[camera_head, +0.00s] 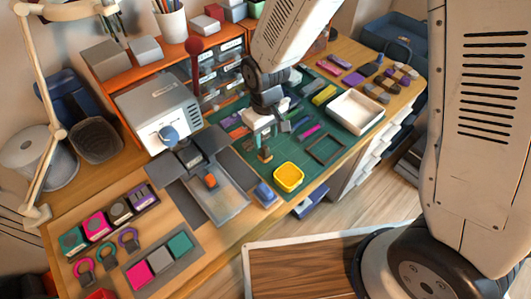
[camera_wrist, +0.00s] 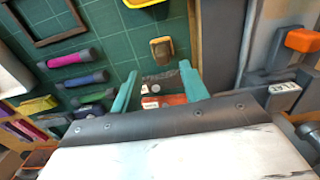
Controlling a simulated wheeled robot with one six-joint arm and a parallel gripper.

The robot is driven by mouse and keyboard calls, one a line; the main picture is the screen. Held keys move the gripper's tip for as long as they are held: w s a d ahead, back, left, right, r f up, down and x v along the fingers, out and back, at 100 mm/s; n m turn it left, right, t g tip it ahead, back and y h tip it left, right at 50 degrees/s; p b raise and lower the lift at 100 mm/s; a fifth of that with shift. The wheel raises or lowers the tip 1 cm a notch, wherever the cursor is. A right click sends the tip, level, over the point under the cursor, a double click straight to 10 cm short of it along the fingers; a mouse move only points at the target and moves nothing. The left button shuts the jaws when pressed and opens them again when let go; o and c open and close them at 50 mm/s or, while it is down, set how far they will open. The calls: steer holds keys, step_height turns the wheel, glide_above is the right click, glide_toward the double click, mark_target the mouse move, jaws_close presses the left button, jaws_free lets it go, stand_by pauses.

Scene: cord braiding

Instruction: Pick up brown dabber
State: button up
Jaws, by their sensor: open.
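What looks like the brown dabber (camera_head: 265,154) stands upright on the green cutting mat (camera_head: 315,170), left of the yellow dish. In the wrist view a small brown block with a tan top (camera_wrist: 161,48) appears to be the same dabber, just beyond the fingertips. My gripper (camera_head: 262,133) is above the mat, close over the dabber in the head view. In the wrist view its two teal fingers (camera_wrist: 158,82) are spread apart, with the dabber not between them. A grey piece and a red piece (camera_wrist: 165,99) show lower down between the fingers.
The yellow dish (camera_head: 289,177) is right of the dabber. A dark square frame (camera_head: 325,149) and a white tray (camera_head: 356,111) lie farther right. A grey press (camera_head: 200,165) stands to the left.

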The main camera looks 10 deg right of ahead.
mark_target(265, 147)
steer(key=f, duration=0.5)
steer(key=shift+s+a, duration=0.1)
steer(key=shift+s, duration=0.2)
jaws_close()
steer(key=shift+r, duration=0.1)
step_height(265, 147, up, 10)
steer(key=shift+f, duration=0.1)
steer(key=c, duration=0.8)
jaws_free()
steer(key=shift+c, duration=0.2)
jaws_close()
